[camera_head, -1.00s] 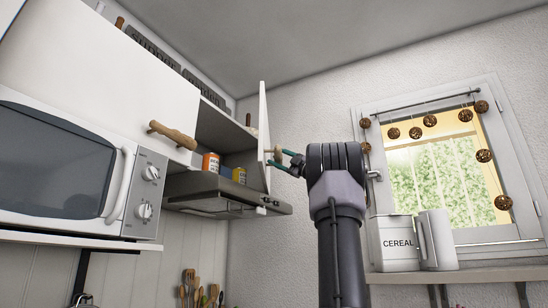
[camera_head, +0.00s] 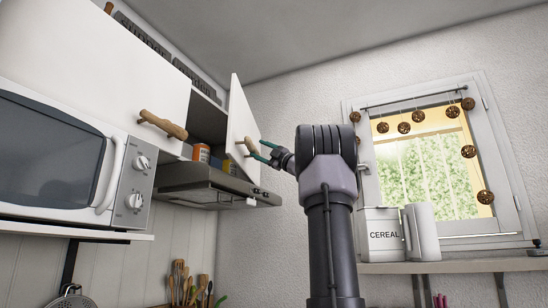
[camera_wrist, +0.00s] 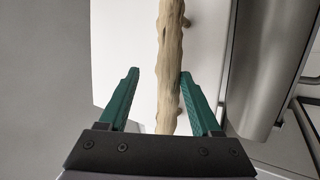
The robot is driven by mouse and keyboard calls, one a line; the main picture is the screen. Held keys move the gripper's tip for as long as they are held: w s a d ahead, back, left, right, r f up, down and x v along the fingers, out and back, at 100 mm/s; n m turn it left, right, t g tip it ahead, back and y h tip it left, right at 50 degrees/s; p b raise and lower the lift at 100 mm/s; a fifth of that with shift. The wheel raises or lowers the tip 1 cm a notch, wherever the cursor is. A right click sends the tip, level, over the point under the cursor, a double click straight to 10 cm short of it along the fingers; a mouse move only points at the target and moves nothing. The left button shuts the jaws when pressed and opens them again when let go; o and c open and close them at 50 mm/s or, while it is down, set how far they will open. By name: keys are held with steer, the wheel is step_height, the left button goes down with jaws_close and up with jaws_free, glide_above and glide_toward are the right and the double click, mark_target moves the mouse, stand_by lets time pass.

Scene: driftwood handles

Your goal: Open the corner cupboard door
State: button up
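The corner cupboard door (camera_head: 241,118) is white and stands ajar, with its outer face partly turned to me and the dark inside showing at its left. Its driftwood handle (camera_head: 251,147) is on that face. In the wrist view the handle (camera_wrist: 169,60) is a pale knobbly stick running up the picture. My gripper (camera_head: 258,150) is at the handle. Its green fingers (camera_wrist: 158,75) are apart, with the handle between them, against or very near the right finger and clear of the left one. Small jars (camera_head: 201,153) show inside the cupboard.
A white cupboard with a driftwood handle (camera_head: 163,124) is at left, above a microwave (camera_head: 60,155). The range hood (camera_head: 205,185) sits under the open cupboard. A window (camera_head: 430,160) and shelf with a cereal tin (camera_head: 383,234) are at right.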

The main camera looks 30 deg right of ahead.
steer(key=v, duration=1.1)
steer(key=shift+s+a, duration=0.15)
steer(key=shift+s, duration=0.05)
stand_by(0.4)
stand_by(0.4)
